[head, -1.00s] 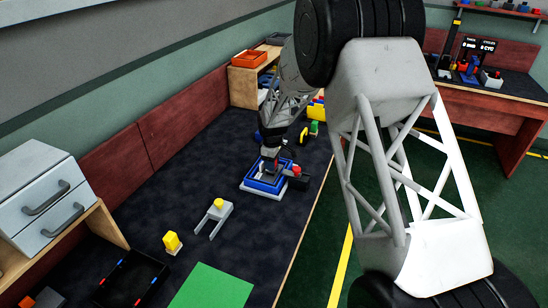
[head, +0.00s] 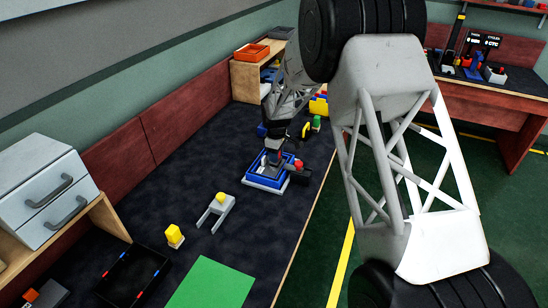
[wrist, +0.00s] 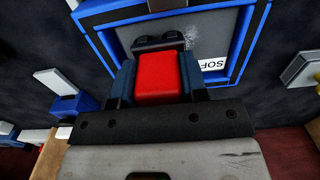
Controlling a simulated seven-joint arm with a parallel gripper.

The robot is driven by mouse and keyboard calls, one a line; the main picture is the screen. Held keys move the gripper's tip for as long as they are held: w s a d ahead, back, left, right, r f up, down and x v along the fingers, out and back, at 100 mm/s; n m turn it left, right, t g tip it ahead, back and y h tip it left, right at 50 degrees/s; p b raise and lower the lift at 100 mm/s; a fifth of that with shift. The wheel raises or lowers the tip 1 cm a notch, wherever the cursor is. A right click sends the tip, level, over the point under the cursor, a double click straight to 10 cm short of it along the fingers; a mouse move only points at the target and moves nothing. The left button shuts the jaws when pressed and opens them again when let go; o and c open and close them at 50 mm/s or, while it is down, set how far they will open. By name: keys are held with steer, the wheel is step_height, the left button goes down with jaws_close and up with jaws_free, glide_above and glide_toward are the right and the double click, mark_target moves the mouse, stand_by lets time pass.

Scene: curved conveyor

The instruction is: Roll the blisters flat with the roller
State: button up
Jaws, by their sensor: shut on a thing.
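My gripper (head: 272,156) is down at a blue-rimmed frame (head: 267,178) on the dark table. In the wrist view its dark blue fingers (wrist: 160,78) are shut on the red handle (wrist: 158,78) of the roller. The black roller head (wrist: 158,42) is just beyond the handle, over the grey panel (wrist: 210,45) inside the blue rim (wrist: 118,62). A pale, crackled patch (wrist: 191,34) shows on the panel beside the roller head. A white label reading "SOF" (wrist: 213,64) is partly hidden by the gripper. I cannot tell whether the roller touches the panel.
A grey forked stand with a yellow knob (head: 216,208), a yellow block (head: 174,235), a green mat (head: 212,285) and a black tray (head: 133,275) lie nearer. A black box with a red knob (head: 299,168) sits right of the frame. Blocks stand behind.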

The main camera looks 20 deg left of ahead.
steer(key=shift+w+r, duration=0.1)
steer(key=shift+r, duration=3.95)
steer(key=shift+w, duration=0.15)
steer(key=w+d, duration=0.3)
steer(key=w, duration=0.5)
steer(key=w+d+f, duration=0.1)
steer(key=w+d, duration=0.2)
steer(key=w, duration=0.5)
steer(key=shift+w+d+f, duration=0.15)
steer(key=shift+w+f, duration=0.05)
steer(key=shift+w, duration=0.2)
steer(key=shift+f, duration=3.1)
steer(key=shift+f, duration=0.1)
steer(key=shift+f, duration=1.8)
steer(key=shift+f, duration=0.1)
